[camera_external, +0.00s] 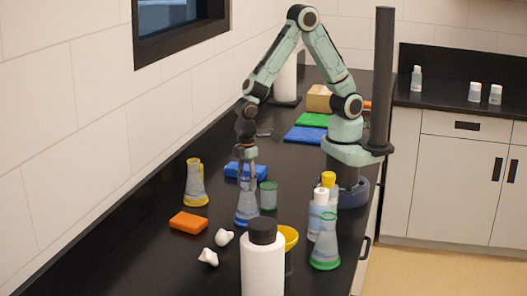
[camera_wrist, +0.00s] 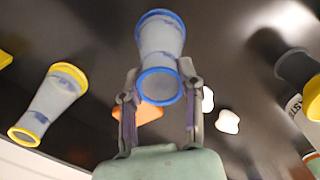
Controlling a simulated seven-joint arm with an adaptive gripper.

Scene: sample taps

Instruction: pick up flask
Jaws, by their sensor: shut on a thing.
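A blue-rimmed flask (camera_external: 247,210) stands upright at the middle of the black counter, and I cannot tell whether its base touches the surface. My gripper (camera_external: 247,172) points down at its neck from above. In the wrist view the blue-rimmed flask (camera_wrist: 160,48) lies between the two fingers of my gripper (camera_wrist: 158,90), which are shut on it near the blue rim. A yellow-rimmed flask (camera_external: 196,184) stands to the left and also shows in the wrist view (camera_wrist: 50,102). A green-rimmed flask (camera_external: 325,246) stands at the right front.
A green-tinted beaker (camera_external: 268,196) stands close right of the held flask, and a blue block (camera_external: 243,171) lies behind it. An orange block (camera_external: 188,222) and two white pieces (camera_external: 216,247) lie at left front. A black-capped white bottle (camera_external: 262,268) and yellow funnel (camera_external: 288,239) are in front.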

